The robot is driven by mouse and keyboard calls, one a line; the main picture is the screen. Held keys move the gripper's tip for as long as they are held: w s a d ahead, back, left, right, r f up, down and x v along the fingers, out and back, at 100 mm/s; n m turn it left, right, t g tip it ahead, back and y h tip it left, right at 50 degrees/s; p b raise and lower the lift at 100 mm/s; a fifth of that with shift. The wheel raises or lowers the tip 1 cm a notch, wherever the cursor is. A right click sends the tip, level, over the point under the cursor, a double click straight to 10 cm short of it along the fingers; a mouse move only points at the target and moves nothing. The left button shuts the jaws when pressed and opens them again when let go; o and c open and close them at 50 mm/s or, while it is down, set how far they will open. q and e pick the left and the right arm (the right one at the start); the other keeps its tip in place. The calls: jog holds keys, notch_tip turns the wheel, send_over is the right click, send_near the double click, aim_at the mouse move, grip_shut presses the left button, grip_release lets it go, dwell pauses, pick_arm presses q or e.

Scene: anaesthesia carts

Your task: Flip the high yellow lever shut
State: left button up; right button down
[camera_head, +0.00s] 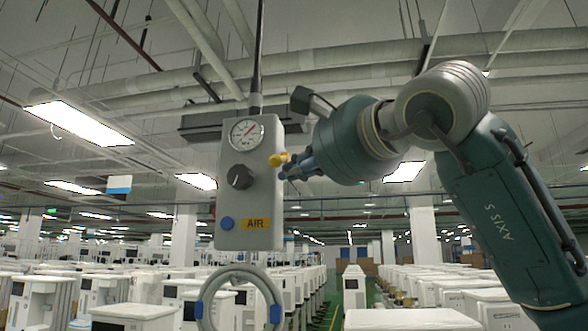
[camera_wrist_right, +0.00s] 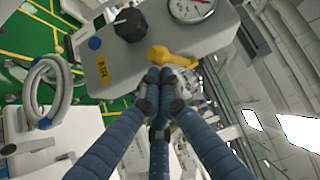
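A grey box (camera_head: 232,205) with a gauge, a black knob and an AIR label hangs in the middle of the head view. The yellow lever (camera_head: 279,159) sits on its right side; in the right wrist view the lever (camera_wrist_right: 172,55) lies across the box's side, just beyond my fingertips. My right gripper (camera_head: 290,168) is at the lever, its blue fingers together; in the right wrist view the fingertips (camera_wrist_right: 160,76) meet just below the lever. I cannot tell if they touch it. Nothing shows between the fingers. My left gripper is not in view.
The gauge (camera_head: 246,132), black knob (camera_head: 240,177) and blue button (camera_head: 227,223) are on the box front. A coiled grey hose (camera_head: 239,272) hangs below. A pole holds the box from above. Rows of white carts (camera_head: 411,320) stand behind, with an aisle between.

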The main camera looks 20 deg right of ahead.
notch_tip(320, 180, down, 4)
jog(key=d+b, duration=0.1)
jog(key=b, duration=0.2)
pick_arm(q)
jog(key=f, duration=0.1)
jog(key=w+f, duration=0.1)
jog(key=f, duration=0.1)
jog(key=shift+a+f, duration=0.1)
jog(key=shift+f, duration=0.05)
pick_arm(e)
jog(key=s+d+r, duration=0.4)
jog(key=s+r, duration=0.1)
jog(key=r, duration=0.2)
jog(key=shift+s+r, duration=0.15)
jog(key=shift+s, duration=0.2)
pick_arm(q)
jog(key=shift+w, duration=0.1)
pick_arm(e)
jog(key=shift+d, duration=0.15)
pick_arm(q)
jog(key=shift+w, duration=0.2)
